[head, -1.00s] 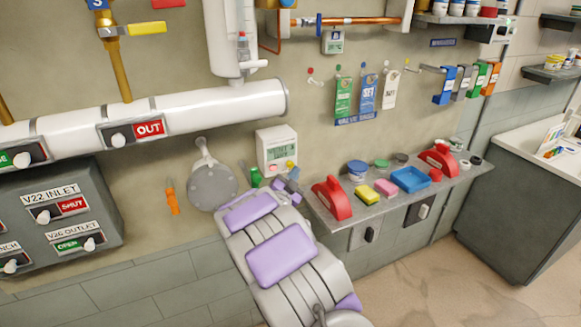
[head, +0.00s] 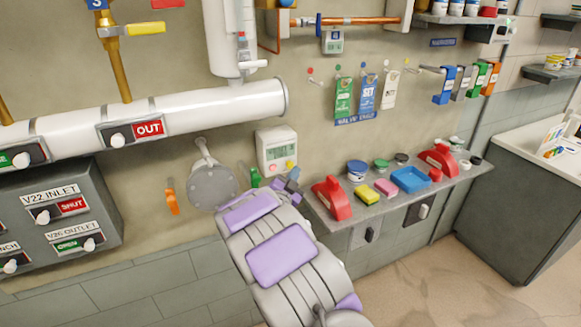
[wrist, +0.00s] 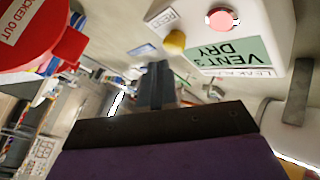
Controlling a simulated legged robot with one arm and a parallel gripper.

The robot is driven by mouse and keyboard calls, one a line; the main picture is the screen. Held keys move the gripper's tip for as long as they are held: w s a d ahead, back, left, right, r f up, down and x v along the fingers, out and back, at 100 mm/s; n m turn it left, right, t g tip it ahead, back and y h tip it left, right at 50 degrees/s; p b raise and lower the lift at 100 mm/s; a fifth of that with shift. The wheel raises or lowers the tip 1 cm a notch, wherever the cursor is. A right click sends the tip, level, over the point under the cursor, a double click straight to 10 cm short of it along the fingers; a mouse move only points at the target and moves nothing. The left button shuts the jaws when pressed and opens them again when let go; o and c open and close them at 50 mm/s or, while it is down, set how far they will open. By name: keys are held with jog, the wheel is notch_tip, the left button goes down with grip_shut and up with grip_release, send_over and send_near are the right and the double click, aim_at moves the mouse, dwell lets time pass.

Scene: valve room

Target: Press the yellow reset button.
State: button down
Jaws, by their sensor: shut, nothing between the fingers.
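A white wall unit (head: 277,140) with a green display hangs on the wall in the head view. Its yellow button (head: 290,164) is at the lower right of its face, and a pink-red button (head: 273,168) is at the lower left. In the wrist view the unit is upside down, with the yellow button (wrist: 175,42), the red button (wrist: 222,17) and the display (wrist: 238,55) reading "VENT 3 DRY". My gripper (head: 294,178) is shut and empty, just below the unit. In the wrist view its fingers (wrist: 157,75) appear just short of the yellow button; I see no contact.
A red lockout device (head: 332,198) stands on the shelf right of my gripper and looms close in the wrist view (wrist: 40,40). A round grey plate (head: 212,188) hangs left of the unit. The shelf holds a sponge (head: 369,193) and a blue tray (head: 411,179).

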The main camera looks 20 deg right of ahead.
jog(key=shift+w+r, duration=0.1)
jog(key=shift+w, duration=0.3)
jog(key=shift+w+p, duration=0.35)
jog(key=shift+w, duration=0.1)
dwell(1.0)
jog(key=shift+s, duration=0.1)
jog(key=shift+s+b, duration=0.55)
jog(key=shift+s, duration=0.25)
jog(key=shift+s, duration=0.1)
jog(key=s+b, duration=0.2)
jog(key=s, duration=0.2)
jog(key=shift+s+d, duration=0.1)
jog(key=shift+s, duration=0.3)
